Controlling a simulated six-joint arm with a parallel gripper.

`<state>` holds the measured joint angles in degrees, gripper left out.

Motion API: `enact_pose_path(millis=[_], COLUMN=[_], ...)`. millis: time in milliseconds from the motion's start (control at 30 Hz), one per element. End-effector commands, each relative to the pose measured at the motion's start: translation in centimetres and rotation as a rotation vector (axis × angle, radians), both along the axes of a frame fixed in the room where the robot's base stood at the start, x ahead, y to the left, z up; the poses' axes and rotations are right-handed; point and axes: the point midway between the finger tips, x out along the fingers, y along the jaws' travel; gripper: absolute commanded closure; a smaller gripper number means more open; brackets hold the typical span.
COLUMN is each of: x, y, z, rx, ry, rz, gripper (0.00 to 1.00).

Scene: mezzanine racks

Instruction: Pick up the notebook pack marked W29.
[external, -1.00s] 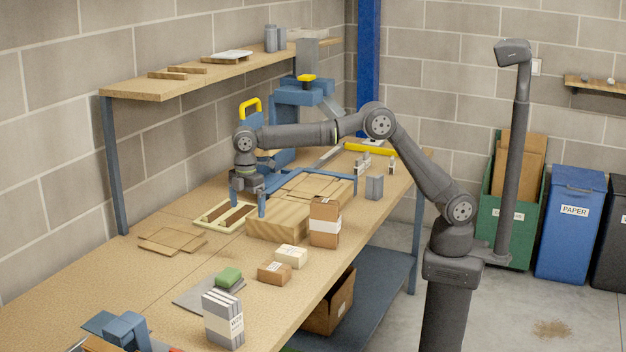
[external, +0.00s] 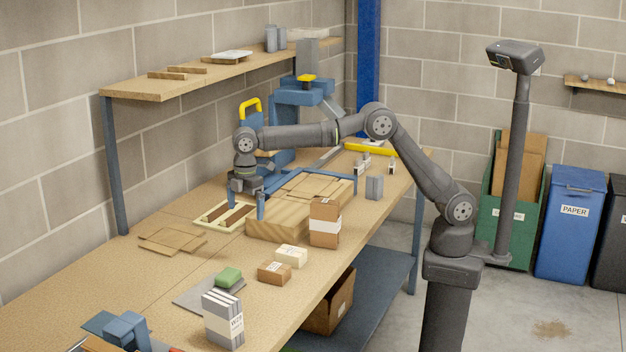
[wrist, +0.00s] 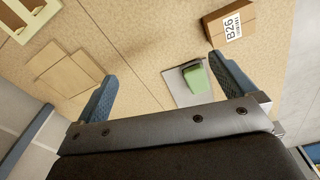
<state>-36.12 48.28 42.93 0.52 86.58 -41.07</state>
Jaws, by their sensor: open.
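A grey and white pack of several notebooks (external: 222,318) stands upright near the front of the bench. Its label seems to begin with W, but the rest is too small to read surely. A smaller grey pack (external: 374,188) stands at the far right side of the bench; I cannot read a mark on it. My gripper (external: 248,200) is open and empty above the bench, beside the wooden block and well behind the front pack.
A green block (external: 228,277) lies on a grey sheet. Brown box B26 (wrist: 231,24), a cream box (external: 291,256) and a tall brown pack (external: 325,222) stand near the right edge. Cardboard pieces (external: 172,241) lie left. A shelf (external: 180,85) overhangs the back.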

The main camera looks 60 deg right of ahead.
Motion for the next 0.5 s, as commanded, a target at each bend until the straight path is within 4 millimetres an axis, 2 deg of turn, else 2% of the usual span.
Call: enact_pose_path(millis=[167,200,300,400,500], x=[-4.6,-6.0,-10.0,-13.8,-16.5], y=[10.3,13.0,19.1,23.9,26.8], z=[1.8,2.4,3.9,5.4,6.4], rx=[0.140,0.182,0.290,0.383,0.448], ry=[-0.090,-0.112,-0.153,-0.177,-0.189], rz=[0.079,0.096,0.137,0.165,0.183], gripper=[0.00,0.00,0.00,0.00,0.00])
